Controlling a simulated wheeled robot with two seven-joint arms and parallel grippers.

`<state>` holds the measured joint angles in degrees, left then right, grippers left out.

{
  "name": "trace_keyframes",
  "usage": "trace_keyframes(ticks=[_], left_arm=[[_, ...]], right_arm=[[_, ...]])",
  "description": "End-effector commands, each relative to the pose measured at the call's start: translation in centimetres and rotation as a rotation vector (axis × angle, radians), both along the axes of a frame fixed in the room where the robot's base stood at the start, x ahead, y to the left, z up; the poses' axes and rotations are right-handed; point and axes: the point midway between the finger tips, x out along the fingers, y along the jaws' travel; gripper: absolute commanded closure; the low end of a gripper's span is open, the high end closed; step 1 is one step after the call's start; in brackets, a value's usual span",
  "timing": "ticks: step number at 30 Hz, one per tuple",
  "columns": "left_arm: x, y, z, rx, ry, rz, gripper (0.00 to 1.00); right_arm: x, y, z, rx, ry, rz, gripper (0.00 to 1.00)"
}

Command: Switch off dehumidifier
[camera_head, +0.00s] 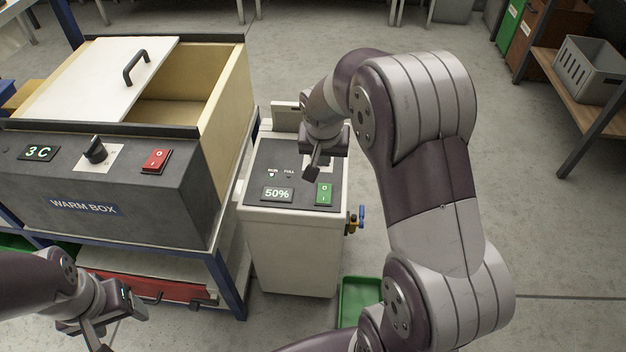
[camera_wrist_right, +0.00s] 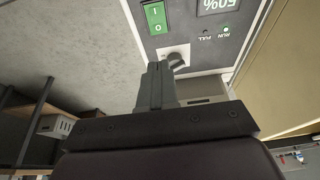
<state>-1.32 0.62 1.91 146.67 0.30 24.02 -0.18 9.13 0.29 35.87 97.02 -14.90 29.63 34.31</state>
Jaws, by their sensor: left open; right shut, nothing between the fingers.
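The dehumidifier (camera_head: 292,250) is a white cabinet with a dark top panel. The panel has a lit 50% display (camera_head: 277,194), a RUN lamp (camera_head: 272,174) that looks lit, and a green O/I rocker switch (camera_head: 324,193). The switch also shows in the right wrist view (camera_wrist_right: 156,17). I cannot tell which end is pressed in. My right gripper (camera_head: 311,174) is shut and empty above the panel, behind the switch. In the wrist view its fingers (camera_wrist_right: 157,85) overlap a knob on a white plate (camera_wrist_right: 181,54); contact is unclear. My left gripper (camera_head: 98,335) is open, low at the left.
The warm box (camera_head: 100,205) stands left of the dehumidifier, with a 3 C display, a black knob and a red switch (camera_head: 156,161). A green tray (camera_head: 358,300) lies on the floor by a valve with a blue handle (camera_head: 361,216). A shelf with a grey crate (camera_head: 592,70) is at right.

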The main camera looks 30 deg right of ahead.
Motion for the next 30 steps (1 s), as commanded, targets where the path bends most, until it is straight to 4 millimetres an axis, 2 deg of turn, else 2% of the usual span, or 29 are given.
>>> trace_keyframes(ticks=[4, 7, 21, 25, 30], left_arm=[[0.0, 0.0, -0.1, 0.0, 0.0, 0.0, 0.31], [0.0, 0.0, -0.5, 0.0, 0.0, 0.0, 0.31], [0.0, 0.0, -3.5, 0.0, 0.0, 0.0, 0.31], [0.0, 0.0, -4.1, 0.0, 0.0, 0.0, 0.31], [0.0, 0.0, -4.4, 0.0, 0.0, 0.0, 0.31]], right_arm=[[0.1, 0.0, -0.2, 0.0, 0.0, 0.001, 1.0], [0.3, -0.1, -1.1, 0.001, 0.001, 0.0, 1.0], [2.9, -1.8, -10.4, 0.0, 0.001, 0.001, 1.0], [3.1, -1.9, -12.3, 0.0, 0.001, 0.002, 1.0], [3.3, -2.0, -13.3, 0.0, -0.001, 0.001, 1.0]])
